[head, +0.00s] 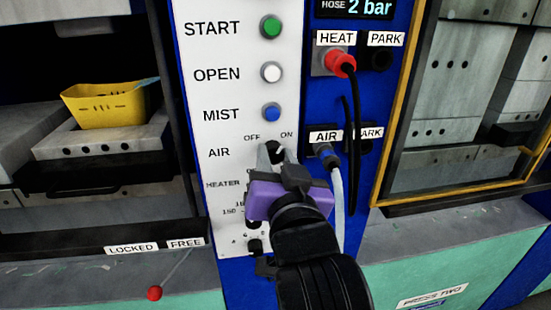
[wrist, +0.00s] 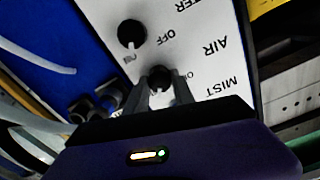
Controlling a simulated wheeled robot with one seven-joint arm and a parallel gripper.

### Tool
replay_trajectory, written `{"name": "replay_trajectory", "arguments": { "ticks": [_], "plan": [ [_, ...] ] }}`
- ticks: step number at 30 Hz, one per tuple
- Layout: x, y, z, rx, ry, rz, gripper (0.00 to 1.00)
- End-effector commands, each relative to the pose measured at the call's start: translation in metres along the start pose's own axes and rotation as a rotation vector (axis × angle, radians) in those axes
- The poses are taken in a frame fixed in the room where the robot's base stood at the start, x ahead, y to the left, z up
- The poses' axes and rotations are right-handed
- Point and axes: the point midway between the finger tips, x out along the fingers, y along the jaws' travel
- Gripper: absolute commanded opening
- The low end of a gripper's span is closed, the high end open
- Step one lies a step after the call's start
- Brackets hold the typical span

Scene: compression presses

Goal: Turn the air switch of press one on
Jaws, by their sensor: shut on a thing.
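The air switch (head: 275,147) is a small black knob on the white control panel of the press, beside the AIR label, with OFF above its left and ON above its right. My gripper (head: 273,156) reaches up to the panel, and its grey fingers are shut on this knob. In the wrist view the knob (wrist: 159,77) sits between the two fingertips (wrist: 159,90), close to the ON label. The fingers partly cover the knob, so I cannot tell for sure which way it points.
Above are the MIST (head: 271,112), OPEN (head: 271,72) and START (head: 271,27) buttons. The heater knob (wrist: 132,34) is close beside my fingers. To the right, a hose plug (head: 327,157) sits in the AIR socket and a red plug (head: 342,63) in HEAT. A red-tipped lever (head: 154,293) is lower left.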

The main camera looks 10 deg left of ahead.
Motion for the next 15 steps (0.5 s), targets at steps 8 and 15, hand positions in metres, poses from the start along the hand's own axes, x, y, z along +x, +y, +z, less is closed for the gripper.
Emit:
{"name": "replay_trajectory", "arguments": {
  "ticks": [8, 15],
  "plan": [
    [-0.0001, 0.0, 0.0011, 0.007, -0.003, 0.0, 0.0],
    [-0.0001, 0.0, 0.0009, 0.006, -0.002, 0.0, 0.51]
  ]
}}
